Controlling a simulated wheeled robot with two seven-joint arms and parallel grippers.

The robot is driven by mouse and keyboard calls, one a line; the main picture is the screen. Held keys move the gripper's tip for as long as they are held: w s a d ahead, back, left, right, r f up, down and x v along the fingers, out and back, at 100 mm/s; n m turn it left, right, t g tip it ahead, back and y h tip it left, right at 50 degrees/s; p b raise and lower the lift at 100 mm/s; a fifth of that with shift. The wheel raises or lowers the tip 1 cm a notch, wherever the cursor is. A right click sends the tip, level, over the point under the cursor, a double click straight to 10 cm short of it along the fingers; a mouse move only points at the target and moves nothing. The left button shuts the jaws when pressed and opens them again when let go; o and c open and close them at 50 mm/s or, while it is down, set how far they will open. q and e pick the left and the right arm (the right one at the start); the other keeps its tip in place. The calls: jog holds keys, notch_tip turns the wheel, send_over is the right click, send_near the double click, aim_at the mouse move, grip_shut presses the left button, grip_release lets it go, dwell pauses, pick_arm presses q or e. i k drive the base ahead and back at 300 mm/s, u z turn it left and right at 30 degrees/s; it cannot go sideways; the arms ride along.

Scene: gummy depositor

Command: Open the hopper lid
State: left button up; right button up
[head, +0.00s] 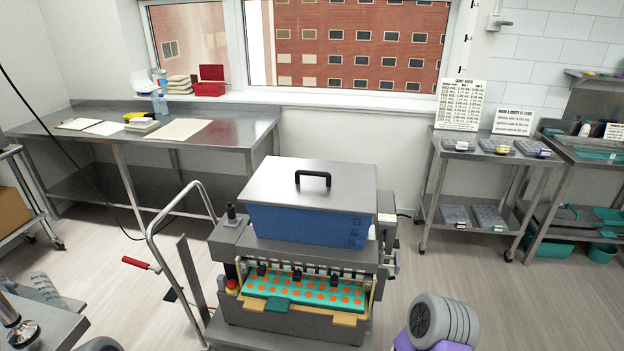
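The hopper lid (345,183) is a flat grey metal plate with a black bar handle (312,178) on top. It lies level over the blue hopper (290,224) and looks shut. The hopper sits on top of the grey depositor machine (300,325) in the lower middle of the head view. Below the hopper, a teal mould tray (285,295) with orange round cavities lies in the machine. Neither of my grippers shows in the head view. Nothing is seen touching the lid or its handle.
A steel bench (230,120) runs along the back left. A steel cart (480,153) with several boxes stands back right. Open floor (545,300) lies at the right.

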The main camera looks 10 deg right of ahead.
aim_at(325, 185)
jog(key=z, duration=0.5)
jog(key=k, duration=0.6)
jog(key=u, duration=0.05)
jog(key=i, duration=0.45)
jog(key=u, duration=0.85)
jog(key=i, duration=0.75)
jog(key=z, duration=0.1)
